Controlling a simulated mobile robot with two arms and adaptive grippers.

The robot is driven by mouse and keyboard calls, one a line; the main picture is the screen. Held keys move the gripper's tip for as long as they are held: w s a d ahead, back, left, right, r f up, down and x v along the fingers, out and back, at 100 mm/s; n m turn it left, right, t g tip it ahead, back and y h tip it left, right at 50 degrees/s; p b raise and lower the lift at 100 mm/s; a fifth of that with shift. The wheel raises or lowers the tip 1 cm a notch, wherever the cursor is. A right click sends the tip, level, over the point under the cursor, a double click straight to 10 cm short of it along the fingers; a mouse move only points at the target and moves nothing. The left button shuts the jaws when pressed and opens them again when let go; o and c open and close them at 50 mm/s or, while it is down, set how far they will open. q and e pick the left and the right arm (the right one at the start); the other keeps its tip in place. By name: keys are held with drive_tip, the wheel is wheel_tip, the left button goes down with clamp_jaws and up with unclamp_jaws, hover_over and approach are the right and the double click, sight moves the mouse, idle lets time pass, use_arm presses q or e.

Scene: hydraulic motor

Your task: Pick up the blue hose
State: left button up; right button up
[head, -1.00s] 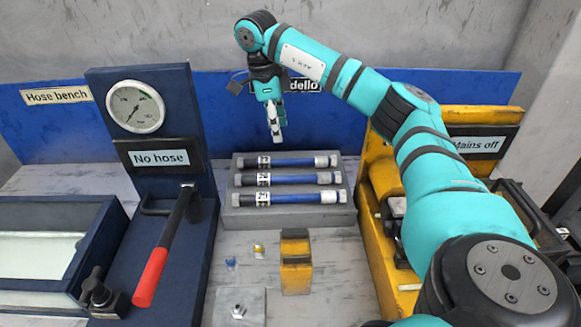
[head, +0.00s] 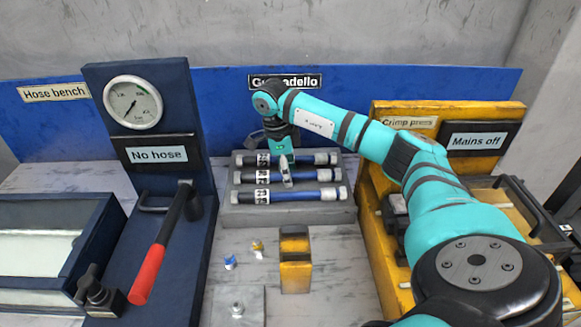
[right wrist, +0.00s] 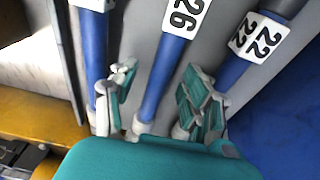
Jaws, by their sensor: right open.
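Three blue hoses with metal end fittings and white number tags lie side by side on a grey rack (head: 290,217) in the head view: the back hose (head: 307,158), the middle hose (head: 312,177) and the front hose (head: 305,194). In the right wrist view the middle hose (right wrist: 162,80) bears tag 26 and one side hose (right wrist: 232,70) bears tag 22. The other side hose's (right wrist: 95,50) number is out of sight. My right gripper (head: 286,176) is open, low over the rack; in the wrist view its fingers (right wrist: 158,103) lie either side of hose 26. My left gripper is out of view.
A yellow crimp press (head: 388,235) stands right of the rack. A navy hose bench (head: 150,240) with a gauge and red-handled lever (head: 150,270) stands left. A small yellow block (head: 295,272) and tiny fittings (head: 230,262) lie in front of the rack.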

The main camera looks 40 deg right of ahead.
drive_tip(key=shift+f, duration=0.25)
clamp_jaws()
drive_tip(key=shift+r, duration=0.1)
idle(0.3)
